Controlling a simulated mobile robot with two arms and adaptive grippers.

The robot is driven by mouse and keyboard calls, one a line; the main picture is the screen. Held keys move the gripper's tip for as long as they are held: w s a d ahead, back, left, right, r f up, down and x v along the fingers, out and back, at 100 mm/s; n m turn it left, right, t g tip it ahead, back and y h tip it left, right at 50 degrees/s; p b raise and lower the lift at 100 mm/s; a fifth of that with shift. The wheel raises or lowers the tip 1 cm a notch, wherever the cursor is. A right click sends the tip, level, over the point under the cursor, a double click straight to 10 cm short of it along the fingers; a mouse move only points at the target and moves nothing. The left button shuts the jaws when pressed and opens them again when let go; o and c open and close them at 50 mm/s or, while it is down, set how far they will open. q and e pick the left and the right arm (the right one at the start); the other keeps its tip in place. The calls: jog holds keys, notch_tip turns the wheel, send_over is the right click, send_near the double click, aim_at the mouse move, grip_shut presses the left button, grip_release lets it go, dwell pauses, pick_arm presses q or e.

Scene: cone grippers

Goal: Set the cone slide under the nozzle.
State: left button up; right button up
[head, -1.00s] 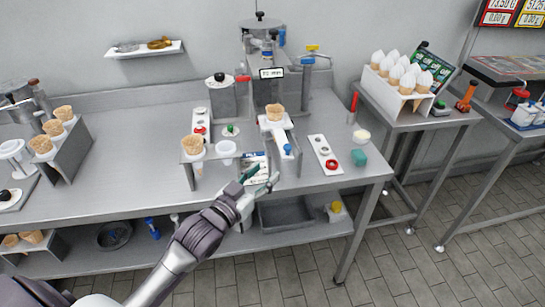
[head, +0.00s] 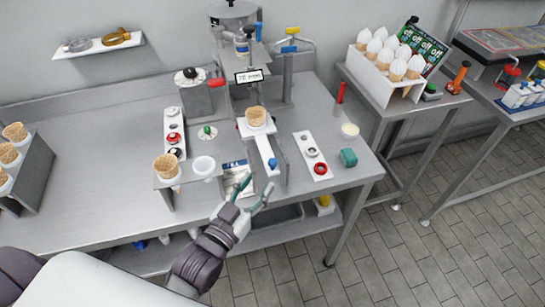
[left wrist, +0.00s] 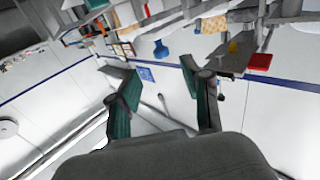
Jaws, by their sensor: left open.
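The cone slide (head: 265,148) is a white strip with a blue knob (head: 272,163) at its front end. A waffle cone (head: 256,117) stands upright in its rear part. The slide lies in front of the grey dispensing machine, whose labelled head (head: 249,76) is behind and above the cone. The nozzle itself I cannot make out clearly. My left gripper (head: 251,192) is open and empty, in front of the knob and a little left of it, apart from it. Its green-lined fingers (left wrist: 164,104) are spread in the left wrist view. My right gripper is not in view.
A stand with a cone (head: 166,167) and a white cup (head: 204,166) is left of the slide. The counter's front edge runs below my gripper.

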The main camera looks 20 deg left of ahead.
aim_at(271, 165)
pick_arm(q)
jog(key=w, duration=0.2)
jog(key=w+d+p, duration=0.1)
jog(key=w, duration=0.4)
jog(key=shift+w+d, duration=0.15)
jog(key=shift+w, duration=0.1)
jog(key=shift+w+f, duration=0.1)
jog(key=shift+w, duration=0.3)
jog(key=c, duration=0.8)
grip_shut()
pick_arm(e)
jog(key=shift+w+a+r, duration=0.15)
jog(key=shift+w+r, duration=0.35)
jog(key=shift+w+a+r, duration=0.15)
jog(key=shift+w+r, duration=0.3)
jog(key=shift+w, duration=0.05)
